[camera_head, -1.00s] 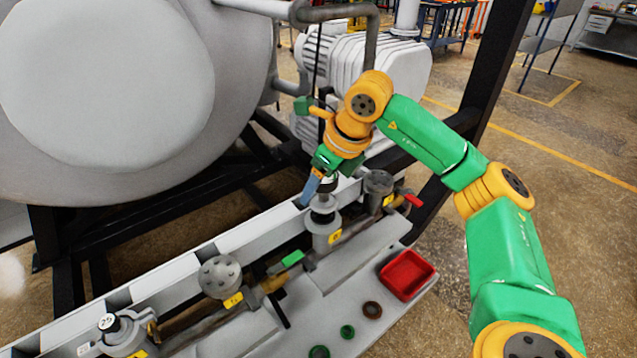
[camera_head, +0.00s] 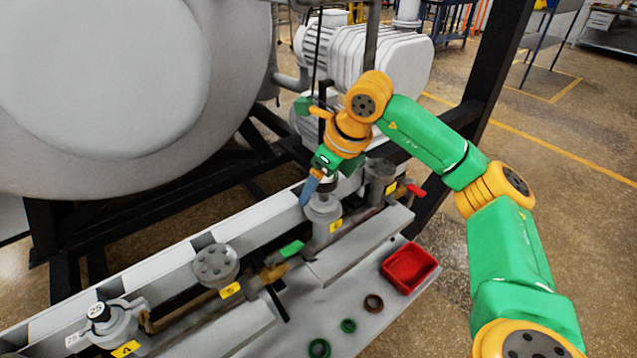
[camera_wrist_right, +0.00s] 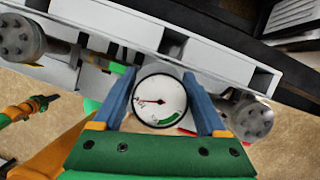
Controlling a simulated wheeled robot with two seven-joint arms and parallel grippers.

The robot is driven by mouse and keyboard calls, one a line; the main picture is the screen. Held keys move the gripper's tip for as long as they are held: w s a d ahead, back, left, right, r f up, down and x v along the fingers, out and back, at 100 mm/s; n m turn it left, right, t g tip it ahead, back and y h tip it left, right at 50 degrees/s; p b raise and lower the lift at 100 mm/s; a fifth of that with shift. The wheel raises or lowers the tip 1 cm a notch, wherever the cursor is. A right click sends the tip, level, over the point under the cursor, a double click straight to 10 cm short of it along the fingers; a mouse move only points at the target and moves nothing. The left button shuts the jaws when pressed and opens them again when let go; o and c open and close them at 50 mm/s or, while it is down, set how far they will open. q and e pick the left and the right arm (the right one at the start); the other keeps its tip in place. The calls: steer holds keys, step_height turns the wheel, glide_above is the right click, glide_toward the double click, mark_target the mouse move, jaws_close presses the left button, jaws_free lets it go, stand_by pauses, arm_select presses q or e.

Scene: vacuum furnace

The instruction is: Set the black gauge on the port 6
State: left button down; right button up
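My right gripper (camera_head: 314,184) is low over port 6 (camera_head: 323,216), the grey upright stub with a yellow tag. Its blue fingers stand on both sides of the black gauge (camera_wrist_right: 160,100), with no clear gap at either side in the right wrist view. The gauge's round white dial faces that camera, with a dark rim, a red needle and a green arc. In the head view the gauge's dark body (camera_head: 328,184) shows partly behind a finger, at the top of port 6. Whether it is fully seated is hidden. My left gripper is not in view.
Port 5 (camera_head: 215,263) with a flat bolted cap stands left, and another capped port (camera_head: 380,172) with a red lever stands close right. A green-handled valve (camera_head: 291,249) lies between ports 5 and 6. A red tray (camera_head: 410,268) and several loose rings lie in front.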

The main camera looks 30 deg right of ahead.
mark_target(332, 178)
steer(key=shift+o, duration=1.3)
steer(key=v, duration=0.7)
steer(key=shift+s+r, duration=0.1)
